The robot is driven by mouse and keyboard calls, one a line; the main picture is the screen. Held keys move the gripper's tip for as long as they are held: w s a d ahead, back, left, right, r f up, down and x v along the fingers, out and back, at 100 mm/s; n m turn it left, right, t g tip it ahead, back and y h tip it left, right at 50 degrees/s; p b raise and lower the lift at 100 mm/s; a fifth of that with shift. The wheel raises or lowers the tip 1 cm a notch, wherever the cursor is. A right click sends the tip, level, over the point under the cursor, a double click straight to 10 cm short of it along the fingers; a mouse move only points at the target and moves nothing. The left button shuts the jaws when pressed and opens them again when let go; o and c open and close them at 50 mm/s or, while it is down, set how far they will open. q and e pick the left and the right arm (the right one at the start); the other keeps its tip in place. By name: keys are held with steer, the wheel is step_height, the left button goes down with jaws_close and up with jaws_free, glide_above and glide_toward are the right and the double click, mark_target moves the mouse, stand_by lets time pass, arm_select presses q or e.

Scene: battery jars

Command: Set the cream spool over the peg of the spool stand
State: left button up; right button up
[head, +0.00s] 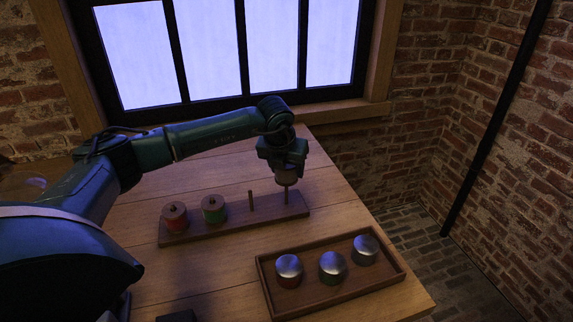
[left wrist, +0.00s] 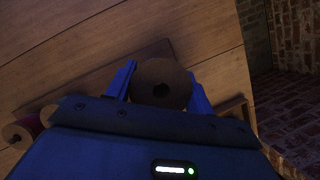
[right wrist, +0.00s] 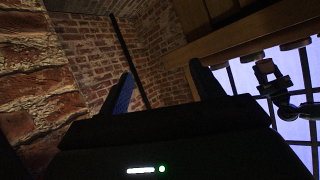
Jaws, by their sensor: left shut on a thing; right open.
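The spool stand (head: 232,222) is a long brown board on the table. A red spool (head: 174,217) and a green spool (head: 212,209) sit on it at the left. A bare peg (head: 251,200) stands right of them, and another peg (head: 286,196) stands near the right end. My left gripper (head: 287,177) is shut on the cream spool (left wrist: 160,72), seen end-on with its dark hole between the blue fingers. In the head view the spool is right above the right-end peg; whether they touch I cannot tell. My right gripper (right wrist: 160,80) is open and empty.
A wooden tray (head: 263,282) with three silver-lidded jars (head: 332,266) stands in front of the stand, to the right. A window and brick walls lie behind the table (head: 215,275). The right wrist view faces brick wall, away from the tabletop.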

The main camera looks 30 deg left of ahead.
mark_target(287, 184)
arm_select(q)
steer(key=shift+f+b, duration=1.35)
steer(key=shift+f, duration=0.6)
steer(key=shift+f+b, duration=0.5)
steer(key=shift+f, duration=0.2)
arm_select(e)
steer(key=shift+s+d+r+t, duration=0.15)
steer(key=shift+s+d+t, duration=0.2)
steer(key=shift+d+t, duration=0.4)
arm_select(q)
steer(key=shift+f, duration=0.1)
steer(key=o, duration=1.1)
arm_select(e)
steer(key=shift+a, duration=0.1)
arm_select(q)
steer(key=shift+o, duration=0.2)
steer(key=v, duration=1.3)
arm_select(e)
steer(key=shift+w, duration=0.1)
